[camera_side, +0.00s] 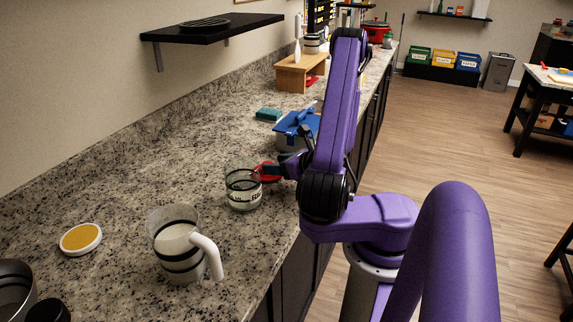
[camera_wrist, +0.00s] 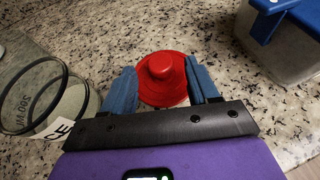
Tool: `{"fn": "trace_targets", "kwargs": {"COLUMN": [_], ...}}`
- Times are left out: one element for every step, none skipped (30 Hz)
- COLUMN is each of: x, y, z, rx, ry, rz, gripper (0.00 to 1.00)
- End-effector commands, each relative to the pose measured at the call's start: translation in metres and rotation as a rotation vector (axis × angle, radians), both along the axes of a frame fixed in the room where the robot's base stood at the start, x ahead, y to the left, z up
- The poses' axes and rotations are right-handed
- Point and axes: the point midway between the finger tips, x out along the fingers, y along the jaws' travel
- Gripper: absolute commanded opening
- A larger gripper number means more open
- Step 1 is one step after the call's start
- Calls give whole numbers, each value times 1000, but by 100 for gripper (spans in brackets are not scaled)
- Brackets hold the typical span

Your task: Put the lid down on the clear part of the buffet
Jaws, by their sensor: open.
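A red lid (camera_wrist: 162,88) with a round knob on top shows in the wrist view, knob up, between and just beyond my fingertips. It looks to be lying on the speckled stone counter (camera_side: 120,200); its underside is hidden. In the side view the lid (camera_side: 268,173) is a small red patch partly behind the glass jar and my gripper. My gripper (camera_wrist: 163,85) is open, with a blue finger on each side of the lid. Whether the fingers touch the lid is hard to tell. In the side view my gripper (camera_side: 276,169) is low over the counter.
A banded glass jar (camera_side: 243,190) stands close left of my gripper, and a clear bin with a blue top (camera_wrist: 282,45) close right. A white-handled jug (camera_side: 178,245) and yellow-topped disc (camera_side: 80,239) are nearer. Bare counter lies left of the jar.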

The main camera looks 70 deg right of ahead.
Motion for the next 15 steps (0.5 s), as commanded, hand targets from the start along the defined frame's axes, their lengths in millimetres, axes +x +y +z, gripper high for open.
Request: {"fn": "trace_targets", "kwargs": {"x": [-4,-7,-10,-13,-16,-20,-22,-24,-27,-29,-31,-33,-35,-36,-38], "y": [0,1,2,3,4,5,6,6,7,8,8,9,9,10,10], "z": [2,3,5,6,7,8,9,11,12,13,14,15,15,16,16], "rx": [-2,-2,-3,-3,-3,-3,-2,-2,-3,-2,-2,-2,-2,-2,-2], "ry": [0,-1,0,1,1,1,1,0,0,0,0,0,0,0,0], "rz": [-2,-1,-1,-1,-1,-1,0,0,-1,1,0,1,1,1,1], "gripper": [59,59,59,59,59,59,59,59,59,59,59,59,59,59,59]}}
